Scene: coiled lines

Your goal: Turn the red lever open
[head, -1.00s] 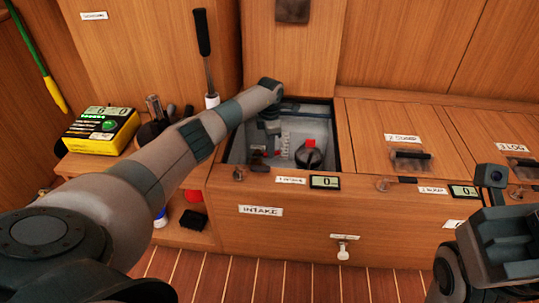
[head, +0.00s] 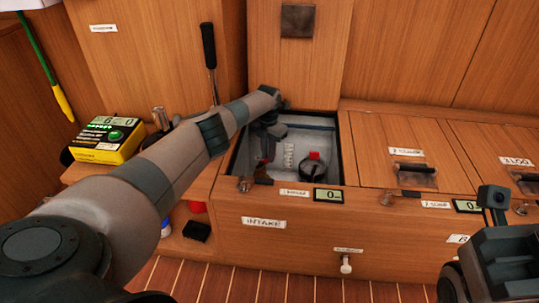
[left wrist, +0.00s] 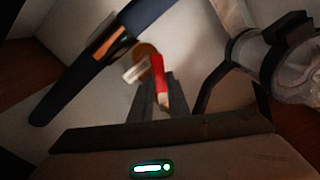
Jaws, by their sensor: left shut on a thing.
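The red lever (left wrist: 158,77) shows in the left wrist view, in front of a round brass-coloured part. My left gripper (left wrist: 162,98) is shut on it. In the head view my left arm reaches into the open bin (head: 342,165) marked INTAKE, and the left gripper (head: 264,160) is down at its left side. The lever is small and mostly hidden there by the gripper. My right gripper (head: 492,255) is at the lower right, away from the bin; its jaw opening is unclear.
A black round cap with a red block (head: 315,170) sits inside the bin, right of my gripper. The wrist view shows a dark hose (left wrist: 85,65) and a clear canister (left wrist: 278,68). A yellow meter (head: 105,140) stands left. Closed lids (head: 405,150) lie right.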

